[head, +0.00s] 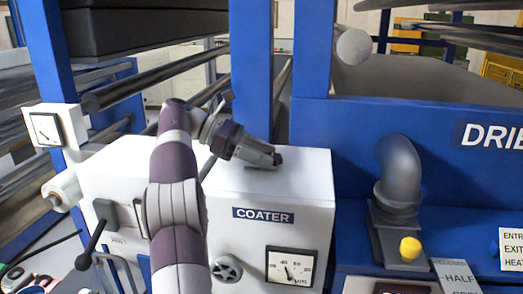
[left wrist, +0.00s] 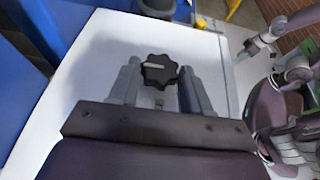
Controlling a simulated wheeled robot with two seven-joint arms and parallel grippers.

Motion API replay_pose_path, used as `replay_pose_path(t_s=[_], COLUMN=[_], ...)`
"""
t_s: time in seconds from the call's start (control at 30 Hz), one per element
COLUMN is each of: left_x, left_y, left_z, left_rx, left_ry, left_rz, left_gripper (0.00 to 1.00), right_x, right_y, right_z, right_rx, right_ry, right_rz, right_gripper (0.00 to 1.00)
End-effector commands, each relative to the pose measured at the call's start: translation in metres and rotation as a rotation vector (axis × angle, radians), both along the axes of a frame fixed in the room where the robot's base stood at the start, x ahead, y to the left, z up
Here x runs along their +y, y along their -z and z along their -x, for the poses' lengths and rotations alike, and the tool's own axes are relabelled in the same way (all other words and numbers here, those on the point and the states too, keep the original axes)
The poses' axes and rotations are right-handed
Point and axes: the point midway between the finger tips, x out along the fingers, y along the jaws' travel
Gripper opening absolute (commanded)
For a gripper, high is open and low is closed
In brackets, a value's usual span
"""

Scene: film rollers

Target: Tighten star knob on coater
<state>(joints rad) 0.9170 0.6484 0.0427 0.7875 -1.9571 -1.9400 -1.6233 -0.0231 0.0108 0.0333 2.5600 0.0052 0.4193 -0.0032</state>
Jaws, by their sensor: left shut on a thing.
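The black star knob (left wrist: 160,70) sits between the two fingers of my left gripper in the left wrist view, with a pale mark on its face. In the head view my left gripper (head: 268,156) is low over the top of the white coater box (head: 310,180), at its back right. Its fingers are closed on the knob, which shows there only as a small dark bit at the fingertips. The coater's white top (left wrist: 90,75) lies under the knob in the left wrist view.
Blue frame posts (head: 252,70) stand behind the coater. A grey elbow pipe (head: 398,175) and a yellow knob (head: 410,248) are to the right. A grey handwheel (head: 227,268) and a gauge (head: 292,268) are on the coater's front. A dark lever (head: 92,240) sticks out at left.

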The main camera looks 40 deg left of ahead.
Motion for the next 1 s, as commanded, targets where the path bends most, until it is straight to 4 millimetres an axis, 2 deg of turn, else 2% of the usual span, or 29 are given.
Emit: replay_pose_path(t_s=[0.3, 0.33, 0.4, 0.7, 0.87, 0.9, 1.0], left_x=[0.0, 0.0, 0.0, 0.001, 0.02, 0.026, 0.041], left_y=[-0.002, -0.002, -0.002, -0.002, -0.011, -0.026, -0.041], left_z=[0.0, 0.0, 0.0, 0.001, 0.012, 0.016, 0.026], left_rx=[-0.006, -0.006, -0.005, -0.003, -0.005, -0.002, 0.001], left_ry=[-0.002, -0.002, -0.001, -0.001, -0.004, -0.003, -0.003], left_rz=[-0.002, -0.002, -0.002, -0.001, -0.003, 0.0, 0.004], left_gripper=[0.17, 0.57, 0.73, 0.73, 0.73, 0.73, 0.73], right_x=[0.0, 0.0, 0.0, 0.0, 0.0, 0.0, 0.0], right_y=[0.0, 0.0, 0.0, -0.001, -0.006, -0.025, -0.064], right_z=[0.0, 0.0, 0.0, 0.0, 0.0, 0.0, 0.0], right_rx=[0.0, 0.0, 0.0, 0.0, 0.0, 0.001, -0.001], right_ry=[0.0, 0.0, 0.0, 0.0, 0.0, 0.0, 0.0], right_rz=[0.0, 0.0, 0.0, 0.0, 0.0, 0.0, 0.0], right_gripper=[0.43, 0.43, 0.43, 0.43, 0.43, 0.43, 0.43])
